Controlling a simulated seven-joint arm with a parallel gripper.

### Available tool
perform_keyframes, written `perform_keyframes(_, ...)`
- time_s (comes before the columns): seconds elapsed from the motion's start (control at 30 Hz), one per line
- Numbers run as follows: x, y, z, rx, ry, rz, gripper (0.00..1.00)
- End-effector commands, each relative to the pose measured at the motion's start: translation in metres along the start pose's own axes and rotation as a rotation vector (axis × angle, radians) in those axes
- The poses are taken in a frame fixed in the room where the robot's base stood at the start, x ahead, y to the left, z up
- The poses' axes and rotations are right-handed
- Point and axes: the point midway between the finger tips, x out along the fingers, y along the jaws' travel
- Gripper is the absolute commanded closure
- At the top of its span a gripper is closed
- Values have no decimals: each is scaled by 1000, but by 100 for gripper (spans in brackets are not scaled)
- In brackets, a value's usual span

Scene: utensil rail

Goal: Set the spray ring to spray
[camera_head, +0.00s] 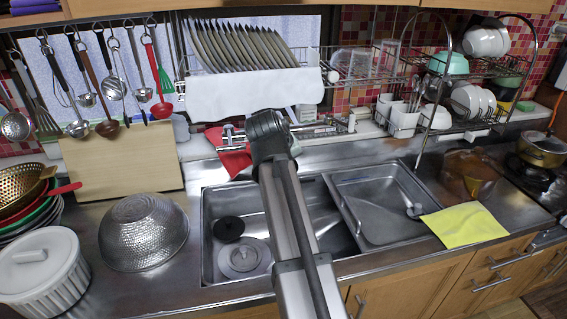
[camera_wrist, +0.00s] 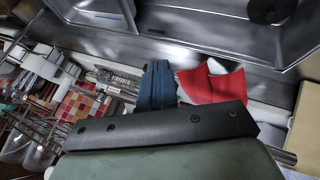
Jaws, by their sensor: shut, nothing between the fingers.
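My gripper shows in the wrist view as two blue fingers (camera_wrist: 159,70) pressed together, with nothing between them. In the head view my arm's dark end is over the back edge of the sink and hides the fingers. A silver tap fixture (camera_head: 323,130) runs along the wall behind the sink, partly hidden by my arm. It seems to show also in the wrist view (camera_wrist: 112,80), left of the fingers. I cannot make out the spray ring or its setting in either view. Contact between the fingers and the fixture cannot be told.
A red cloth (camera_head: 233,158) hangs beside the fixture, close right of the fingers in the wrist view (camera_wrist: 212,84). The dish rack (camera_head: 350,92) hangs above. The steel sink (camera_head: 216,208) lies below, with a metal bowl (camera_head: 143,232) left and a yellow cloth (camera_head: 465,226) right.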

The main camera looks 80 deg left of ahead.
Motion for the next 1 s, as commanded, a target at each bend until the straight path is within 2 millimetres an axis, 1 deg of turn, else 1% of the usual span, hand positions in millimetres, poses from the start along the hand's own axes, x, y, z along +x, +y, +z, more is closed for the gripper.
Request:
perform_keyframes(0.2, 3, 10, 4, -3, 2, -3, 100)
perform_keyframes(0.57, 9, 23, 7, -218, 116, -117, 100)
perform_keyframes(1.0, 15, 33, 5, -214, 113, -114, 100)
